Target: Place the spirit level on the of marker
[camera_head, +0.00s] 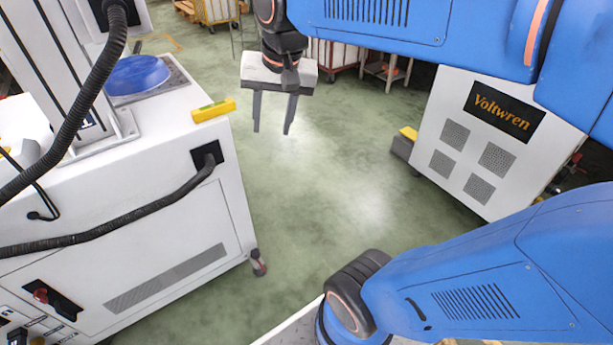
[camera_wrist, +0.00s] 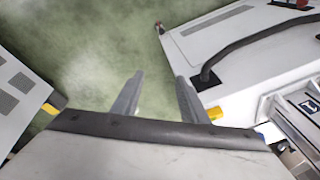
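A yellow spirit level (camera_head: 214,110) lies on the near right corner of the white machine's top, at the left in the head view. A small yellow piece of it also shows in the wrist view (camera_wrist: 215,113), just right of my fingers. My gripper (camera_head: 271,130) hangs fingers-down over the floor, to the right of the level and apart from it. In the wrist view my gripper (camera_wrist: 160,85) has its two fingers apart with nothing between them. I cannot make out a marker with certainty; a blue round patch (camera_head: 138,75) lies on a plate behind the level.
The white machine (camera_head: 150,200) with black hoses (camera_head: 120,235) fills the left. A white Voltwren cabinet (camera_head: 470,140) stands at the right, with a yellow-topped block (camera_head: 405,140) beside it. The green floor (camera_head: 320,200) between them is clear. Carts stand at the back.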

